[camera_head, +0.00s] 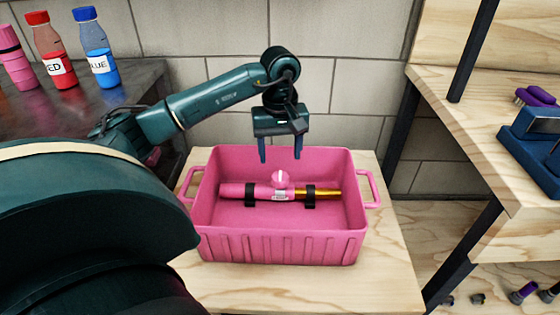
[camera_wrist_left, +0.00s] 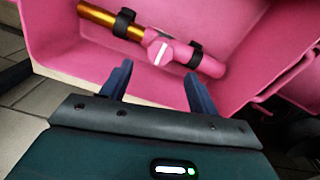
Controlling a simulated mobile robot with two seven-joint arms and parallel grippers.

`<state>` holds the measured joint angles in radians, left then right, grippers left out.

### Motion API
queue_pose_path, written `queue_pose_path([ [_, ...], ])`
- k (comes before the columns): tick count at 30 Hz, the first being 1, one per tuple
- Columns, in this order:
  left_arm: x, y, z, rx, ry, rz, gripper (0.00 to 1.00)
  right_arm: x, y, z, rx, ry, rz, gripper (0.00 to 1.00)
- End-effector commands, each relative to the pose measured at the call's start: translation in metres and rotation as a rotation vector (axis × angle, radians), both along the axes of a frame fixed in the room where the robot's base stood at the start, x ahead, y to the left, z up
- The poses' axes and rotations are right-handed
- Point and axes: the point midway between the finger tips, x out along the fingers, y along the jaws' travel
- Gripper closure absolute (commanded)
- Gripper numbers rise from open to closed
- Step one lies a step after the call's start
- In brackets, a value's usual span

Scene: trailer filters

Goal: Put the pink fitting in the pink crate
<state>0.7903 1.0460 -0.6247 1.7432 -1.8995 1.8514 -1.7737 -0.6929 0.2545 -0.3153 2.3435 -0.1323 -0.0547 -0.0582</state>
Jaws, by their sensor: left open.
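The pink crate (camera_head: 285,248) stands on a light wooden table in the head view. The pink fitting (camera_head: 240,190), a tube with a gold end, black clamps and a small round knob, lies inside the crate. The left wrist view shows the fitting (camera_wrist_left: 181,53) in the crate (camera_wrist_left: 260,60), beyond my fingertips. My left gripper (camera_head: 280,157) is open and empty above the crate's back part, its fingers pointing down and apart from the fitting. It also shows in the left wrist view (camera_wrist_left: 158,82). My right gripper is in neither view.
Pink, red (camera_head: 52,55) and blue (camera_head: 97,55) bottles stand on a dark table at the back left. A wooden shelf unit (camera_head: 470,100) on the right holds a blue holder (camera_head: 535,140) with purple-ended parts. More small parts lie at its lower right.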

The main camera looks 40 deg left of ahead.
Motion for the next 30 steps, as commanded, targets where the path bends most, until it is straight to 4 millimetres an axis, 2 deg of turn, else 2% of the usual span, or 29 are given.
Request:
queue_pose_path([
  [1,0.001,0.000,0.015,0.000,-0.003,-0.001,0.40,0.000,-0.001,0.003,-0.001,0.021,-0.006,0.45],
  [3,0.001,0.000,0.027,0.001,-0.003,-0.001,0.40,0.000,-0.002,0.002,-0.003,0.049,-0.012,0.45],
  [9,0.000,0.000,0.047,0.001,-0.001,0.000,0.40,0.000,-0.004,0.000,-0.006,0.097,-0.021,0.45],
  [30,0.000,0.000,0.054,0.000,0.000,0.000,0.40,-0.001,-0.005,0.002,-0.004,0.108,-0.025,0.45],
])
